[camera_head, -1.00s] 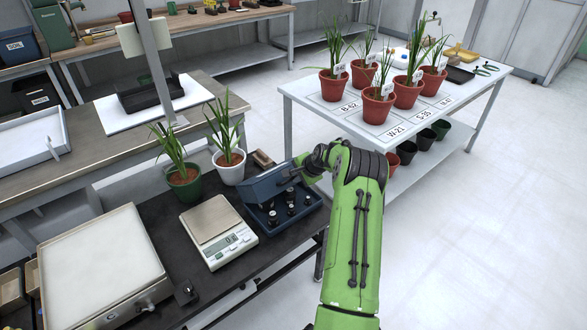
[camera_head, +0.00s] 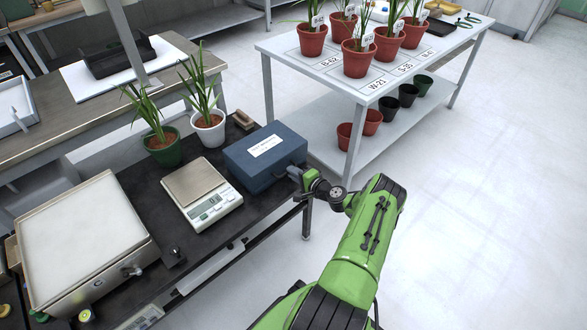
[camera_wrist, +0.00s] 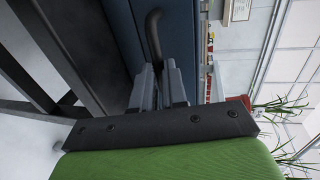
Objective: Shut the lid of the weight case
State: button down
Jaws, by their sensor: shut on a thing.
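The blue weight case (camera_head: 262,182) sits on the dark bench to the right of the scale. Its lid (camera_head: 288,147) lies down over the box, with a white label on top, and the weights inside are hidden. My gripper (camera_head: 298,177) is at the case's right front side. In the wrist view my gripper (camera_wrist: 160,82) is shut on a dark curved handle (camera_wrist: 153,32) on the blue face of the case. Whether a thin gap is left under the lid is too small to tell.
The white scale (camera_head: 202,200) stands close left of the case. A green pot (camera_head: 163,150) and a white pot (camera_head: 209,133) with plants stand behind. A white table (camera_head: 300,60) with red pots is at the back right. Open floor lies right.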

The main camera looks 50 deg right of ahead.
jog(key=shift+s+a+f, duration=0.15)
jog(key=shift+f, duration=0.5)
jog(key=shift+s+a+f, duration=0.1)
jog(key=shift+s+f, duration=0.05)
jog(key=shift+f, duration=0.45)
jog(key=c, duration=1.2)
grip_release()
jog(key=shift+w+f, duration=0.2)
jog(key=shift+f, duration=0.05)
jog(key=shift+o, duration=0.2)
jog(key=d+p+v, duration=0.1)
jog(key=p+v, duration=0.3)
jog(key=v, duration=1.1)
jog(key=shift+s+a+r+p, duration=0.25)
jog(key=shift+s+r+p, duration=0.1)
